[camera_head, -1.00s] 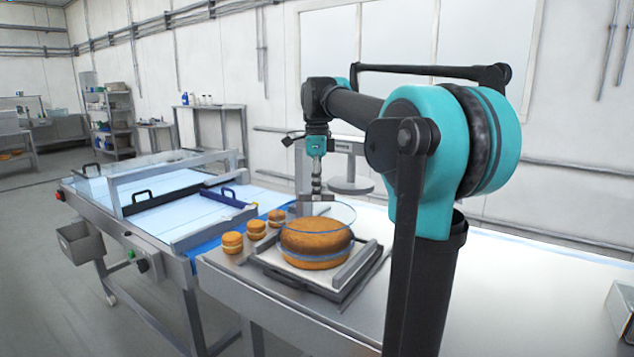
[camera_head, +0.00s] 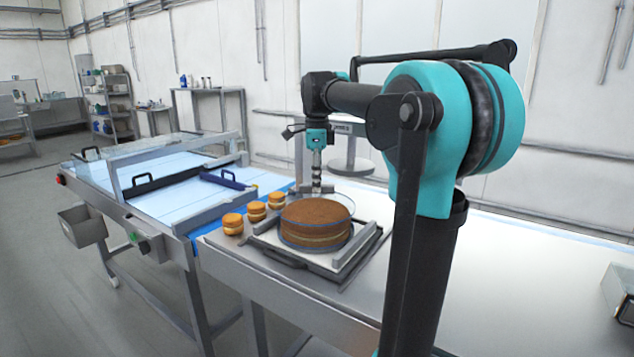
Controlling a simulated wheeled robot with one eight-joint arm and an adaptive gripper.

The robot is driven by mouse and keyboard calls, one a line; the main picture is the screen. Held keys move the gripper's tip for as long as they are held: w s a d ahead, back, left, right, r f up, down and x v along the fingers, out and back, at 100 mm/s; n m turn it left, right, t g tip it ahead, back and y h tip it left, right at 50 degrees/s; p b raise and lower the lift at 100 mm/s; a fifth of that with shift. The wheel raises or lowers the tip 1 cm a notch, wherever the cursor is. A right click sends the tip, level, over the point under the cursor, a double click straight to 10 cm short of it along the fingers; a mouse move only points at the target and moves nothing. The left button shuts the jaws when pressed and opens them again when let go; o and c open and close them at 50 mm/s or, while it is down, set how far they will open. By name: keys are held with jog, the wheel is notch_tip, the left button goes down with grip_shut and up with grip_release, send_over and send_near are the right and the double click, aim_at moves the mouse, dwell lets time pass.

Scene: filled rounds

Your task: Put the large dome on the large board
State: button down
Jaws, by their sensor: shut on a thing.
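The large dome (camera_head: 352,208) is clear with thin bluish edges and stands around the large round brown cake (camera_head: 315,212). The cake sits on the large board (camera_head: 268,240), a pale flat surface between grey rails. My gripper (camera_head: 318,190) points straight down above the back part of the cake and is shut on the top of the dome. The dome looks upright. Its lower edge shows low around the cake; I cannot tell whether it touches the board. The far side of the dome is hidden by the cake.
Several small filled rounds (camera_head: 255,211) stand in a row left of the board. A blue-topped conveyor table (camera_head: 180,205) with a clear guard lies further left. The metal worktop (camera_head: 520,285) to the right is mostly clear, with a metal box (camera_head: 618,290) at its right edge.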

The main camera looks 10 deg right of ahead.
jog(key=shift+f, duration=0.2)
dwell(0.6)
jog(key=c, duration=0.9)
grip_release()
jog(key=shift+r, duration=3.5)
